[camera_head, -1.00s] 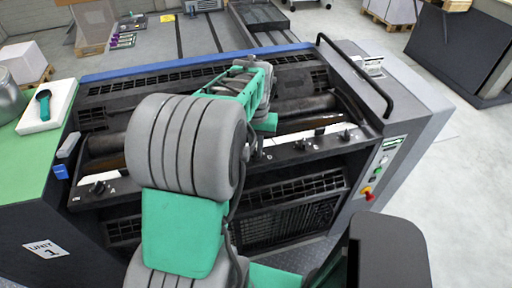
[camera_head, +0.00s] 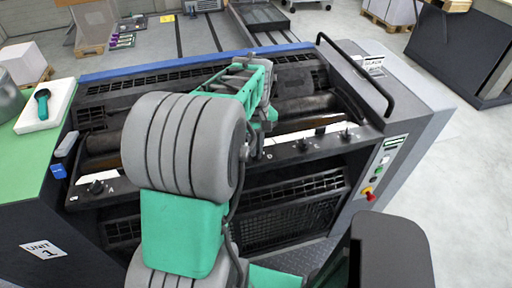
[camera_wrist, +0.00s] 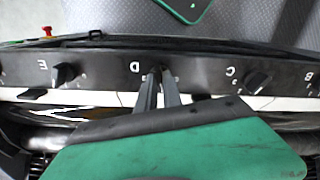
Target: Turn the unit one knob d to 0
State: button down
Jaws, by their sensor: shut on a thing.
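Unit one is the dark press unit with the "UNIT 1" label (camera_head: 43,249). A black strip (camera_wrist: 110,66) with lettered knobs runs along its front. In the wrist view, upside down, my gripper (camera_wrist: 160,74) is shut on knob d, beside the letter D (camera_wrist: 135,67). The fingers hide most of the knob, so its pointer cannot be read. In the head view my gripper's end reaches the strip just left of the letter D (camera_head: 268,156). My arm hides the fingertips and the knob there.
In the wrist view, knob e (camera_wrist: 63,74) is left of my gripper and knob c (camera_wrist: 257,83) is right, both apart from it. A black handrail (camera_head: 356,75) rises at the unit's right end. A red emergency button (camera_head: 368,193) is on the right panel.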

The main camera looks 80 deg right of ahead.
jog(key=n, duration=0.6)
jog(key=shift+b, duration=0.35)
jog(key=n, duration=0.5)
jog(key=shift+r+n, duration=0.1)
jog(key=shift+n, duration=0.3)
jog(key=c, duration=1.5)
grip_release()
notch_tip(320, 180, up, 8)
jog(key=shift+f+b, duration=0.15)
jog(key=shift+b, duration=0.55)
